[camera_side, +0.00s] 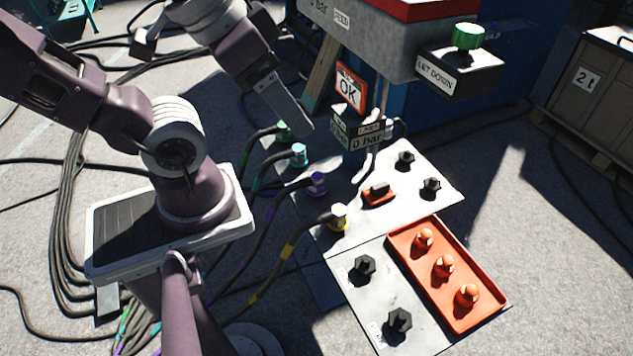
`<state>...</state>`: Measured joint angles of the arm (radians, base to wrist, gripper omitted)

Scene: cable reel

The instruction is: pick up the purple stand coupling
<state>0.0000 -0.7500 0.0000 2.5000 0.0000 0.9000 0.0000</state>
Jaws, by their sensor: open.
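The purple coupling (317,182) sits at the left edge of the light grey panel (340,240). A dark cable with purple bands runs from it to the lower left. It stands in a row with a green coupling (283,130), a teal coupling (299,154) and a yellow and white coupling (338,216). My gripper (302,125) is above and behind the row in the picture, apart from the purple coupling. It is open and I see nothing in it. One finger hides the other from this side.
An orange tray (408,262) with three orange knobs lies at the right. Several black knobs (364,266) and a red switch (378,193) stand on the panel. A grey box with a green button (467,36) overhangs the back right. Cables cover the floor at left.

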